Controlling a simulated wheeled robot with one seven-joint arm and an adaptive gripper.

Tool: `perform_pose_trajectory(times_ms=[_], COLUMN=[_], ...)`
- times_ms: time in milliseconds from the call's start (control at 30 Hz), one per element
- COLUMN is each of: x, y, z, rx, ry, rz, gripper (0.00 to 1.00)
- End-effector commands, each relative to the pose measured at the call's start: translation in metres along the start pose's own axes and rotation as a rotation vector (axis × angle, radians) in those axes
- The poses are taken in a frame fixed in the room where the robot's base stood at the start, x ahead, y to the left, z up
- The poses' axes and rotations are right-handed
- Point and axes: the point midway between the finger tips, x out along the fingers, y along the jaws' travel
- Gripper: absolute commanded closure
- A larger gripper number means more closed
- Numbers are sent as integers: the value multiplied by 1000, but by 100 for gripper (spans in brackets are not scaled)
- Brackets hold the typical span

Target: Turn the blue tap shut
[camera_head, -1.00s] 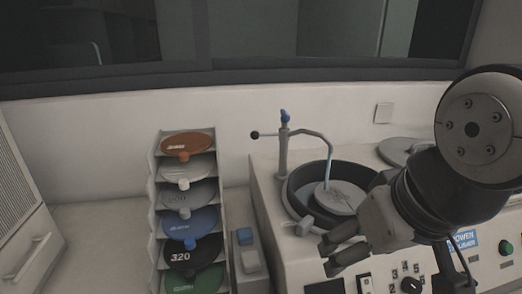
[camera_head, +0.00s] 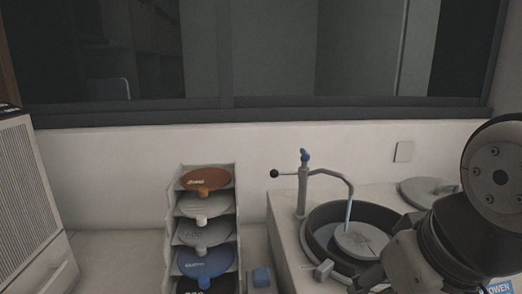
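The blue tap (camera_head: 304,156) sits on top of a grey upright post (camera_head: 302,190) at the back left of the machine's round basin. A lever with a black ball end (camera_head: 274,173) points left from the post. A curved spout (camera_head: 345,183) reaches right and down over the basin, with a pale blue stream below its end.
The black basin (camera_head: 313,232) holds a grey disc (camera_head: 362,241). A round lid (camera_head: 428,191) lies behind my arm. A rack (camera_head: 172,215) of coloured discs stands left of the machine. A vented cabinet (camera_head: 22,200) is at the far left. The wall stands close behind the tap.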

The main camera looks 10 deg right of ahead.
Motion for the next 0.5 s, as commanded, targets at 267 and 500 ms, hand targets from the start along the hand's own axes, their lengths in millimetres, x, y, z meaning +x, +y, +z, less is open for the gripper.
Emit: perform_pose_trajectory(times_ms=[267,500], x=[-48,-75], y=[1,2], z=[-103,-216], rx=[4,9], ry=[-11,-23], rz=[-10,-15], gripper=[71,71])
